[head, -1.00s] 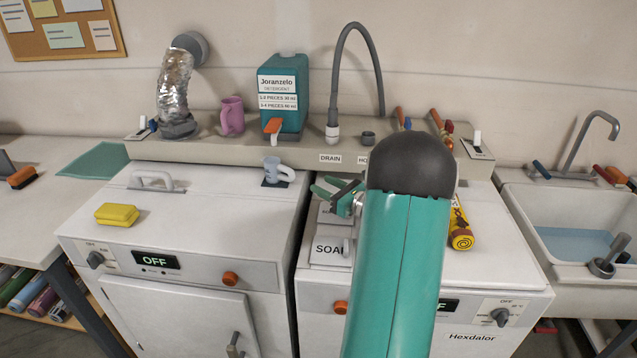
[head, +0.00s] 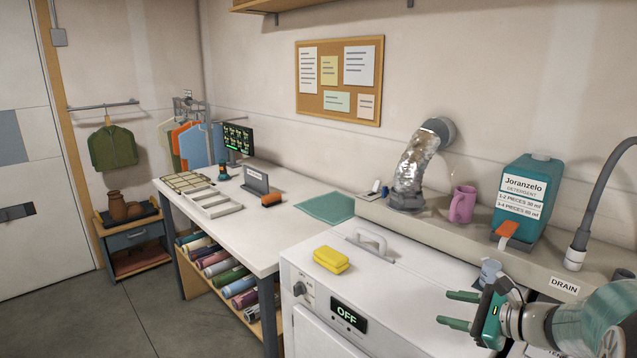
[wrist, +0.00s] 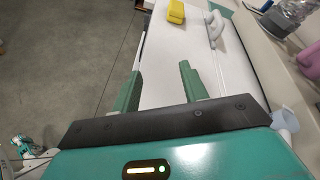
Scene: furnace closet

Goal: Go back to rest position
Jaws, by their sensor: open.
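My gripper (head: 462,309) is at the lower right of the head view, above the right part of the left white machine (head: 395,292). Its two green fingers are apart and nothing is between them. In the wrist view the open fingers (wrist: 158,90) point along the machine's white top. A light blue cup (head: 490,270) stands just behind the gripper and is partly hidden by it. A yellow sponge (head: 331,260) lies on the machine's top, to the left of the gripper, and it also shows in the wrist view (wrist: 176,11).
A teal detergent jug (head: 522,205) and a pink mug (head: 462,205) stand on the back ledge beside a foil duct (head: 412,170). A white worktable (head: 245,235) with trays stands left. Open grey floor (head: 120,320) lies at the lower left.

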